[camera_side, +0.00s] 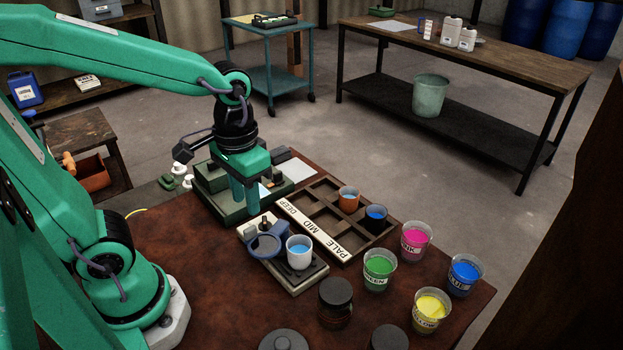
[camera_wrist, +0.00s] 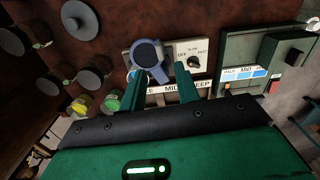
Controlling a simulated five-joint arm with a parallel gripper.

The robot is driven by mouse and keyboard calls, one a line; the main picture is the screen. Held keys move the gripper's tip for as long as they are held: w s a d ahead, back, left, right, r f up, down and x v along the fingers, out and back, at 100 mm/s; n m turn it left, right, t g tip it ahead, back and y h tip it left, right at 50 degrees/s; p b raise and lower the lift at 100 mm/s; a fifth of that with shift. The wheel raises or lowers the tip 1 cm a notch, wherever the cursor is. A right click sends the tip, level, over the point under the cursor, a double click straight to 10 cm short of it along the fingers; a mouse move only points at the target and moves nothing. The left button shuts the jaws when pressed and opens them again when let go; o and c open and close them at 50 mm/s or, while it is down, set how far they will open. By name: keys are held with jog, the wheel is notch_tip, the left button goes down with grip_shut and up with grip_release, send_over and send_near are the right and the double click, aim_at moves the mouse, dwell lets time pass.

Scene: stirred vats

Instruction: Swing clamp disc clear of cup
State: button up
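The clamp disc (camera_side: 266,244) is a blue-grey round plate on the grey stirring station (camera_side: 292,284). In the side view it lies to the left of the white cup (camera_side: 299,255), and the cup's blue liquid shows uncovered. My gripper (camera_side: 245,204) points down behind the station in the side view, with nothing visible between its fingers. In the wrist view, the disc (camera_wrist: 147,54) shows beyond my gripper (camera_wrist: 160,78), whose two green fingers stand apart.
The station's dial (camera_wrist: 193,60) is beside the disc. A compartment tray (camera_side: 340,240) marked PALE, MID, DEEP holds two small cups. Pink, green, blue and yellow cups (camera_side: 380,272) and dark jars (camera_side: 336,300) stand nearby. A green device (camera_side: 225,205) is behind my gripper.

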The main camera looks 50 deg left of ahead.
aim_at(250, 228)
jog(key=shift+f, duration=3.35)
jog(key=shift+c, duration=0.2)
grip_shut()
